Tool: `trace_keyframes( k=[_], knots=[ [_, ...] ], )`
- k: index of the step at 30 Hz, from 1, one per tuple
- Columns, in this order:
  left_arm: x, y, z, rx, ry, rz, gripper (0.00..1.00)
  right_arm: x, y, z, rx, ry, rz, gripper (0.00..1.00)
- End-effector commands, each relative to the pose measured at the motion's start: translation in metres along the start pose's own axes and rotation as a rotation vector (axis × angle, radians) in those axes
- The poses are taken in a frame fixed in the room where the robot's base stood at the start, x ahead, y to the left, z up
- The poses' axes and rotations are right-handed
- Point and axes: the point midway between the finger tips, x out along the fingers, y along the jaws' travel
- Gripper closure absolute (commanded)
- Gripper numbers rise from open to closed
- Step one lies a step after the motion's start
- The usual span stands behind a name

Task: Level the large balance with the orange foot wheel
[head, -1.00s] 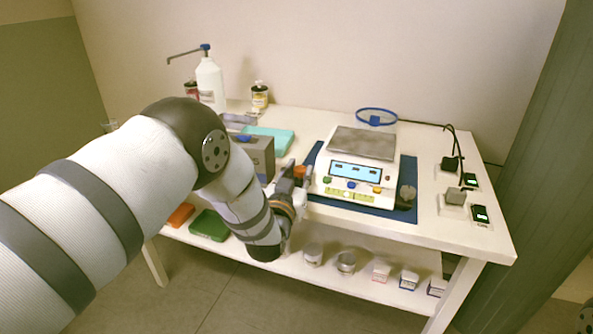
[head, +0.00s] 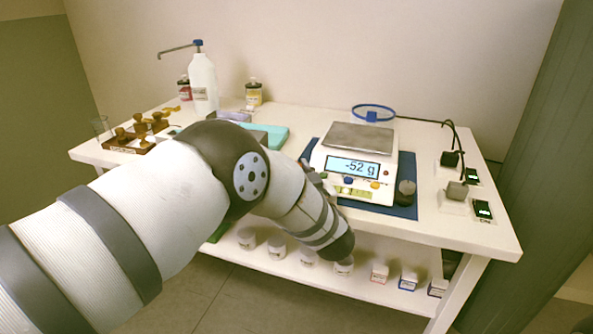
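The large balance (head: 383,157) is white with a grey weighing pan (head: 358,136) and stands on a blue mat (head: 402,211). Its display (head: 353,167) reads "-52 g". A yellow-green strip with marks (head: 353,192) is on its front, below the display. A dark round knob (head: 406,187) is at its right front corner. My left arm comes in from the left, and my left gripper (head: 316,180) is at the balance's left front corner, mostly hidden behind my wrist. The orange foot wheel cannot be made out there. My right gripper is not in view.
A white pump bottle (head: 203,82), a yellow-labelled jar (head: 253,94) and a wooden rack of brown bottles (head: 129,146) stand left. A blue ring (head: 373,113) is behind the balance. Small devices with cables (head: 457,190) are right. Jars and boxes (head: 380,271) fill the lower shelf.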

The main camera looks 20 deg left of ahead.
Motion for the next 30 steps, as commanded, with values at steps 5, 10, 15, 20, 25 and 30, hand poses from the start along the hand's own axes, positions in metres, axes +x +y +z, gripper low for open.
trace_keyframes(
  k=[5,10,15,20,25,30],
  knots=[
    [-0.001,0.001,0.001,-0.001,-0.002,-0.002,1.00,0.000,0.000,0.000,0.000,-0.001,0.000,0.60],
    [-0.001,0.001,0.000,-0.002,-0.002,-0.001,1.00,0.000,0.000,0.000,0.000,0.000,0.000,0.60],
    [0.000,0.001,0.000,-0.001,-0.001,-0.001,0.54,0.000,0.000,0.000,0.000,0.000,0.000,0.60],
    [0.000,0.000,0.000,-0.001,-0.001,-0.002,0.54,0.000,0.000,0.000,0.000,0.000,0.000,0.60],
    [-0.008,0.001,0.000,-0.001,-0.002,-0.001,0.54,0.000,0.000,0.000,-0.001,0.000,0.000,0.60],
    [-0.051,0.002,0.000,0.002,-0.002,0.003,0.54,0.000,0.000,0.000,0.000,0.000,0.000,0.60]
  ],
)
